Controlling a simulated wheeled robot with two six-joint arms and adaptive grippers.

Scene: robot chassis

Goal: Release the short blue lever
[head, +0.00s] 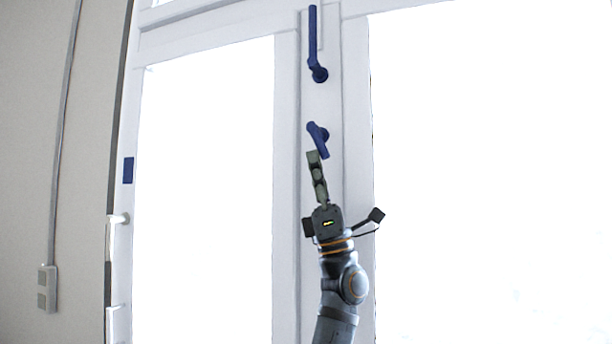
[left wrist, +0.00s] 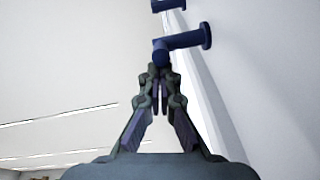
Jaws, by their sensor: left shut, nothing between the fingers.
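The short blue lever (head: 318,139) is on the white middle post of the window, tilted with its lower end to the right. It also shows in the left wrist view (left wrist: 186,40), sticking out from the post. My left gripper (head: 314,155) is just below it in the head view; its fingers are shut with nothing between them. In the left wrist view the fingertips (left wrist: 158,72) are right at the lever's free end; I cannot tell whether they touch it. My right gripper is not in view.
A longer blue lever (head: 314,45) stands upright above the short one on the same post. Bright glass panes (head: 205,190) lie on both sides. A blue plate (head: 128,170) and white hinges are on the left frame. A grey wall box (head: 47,289) with a conduit is farther left.

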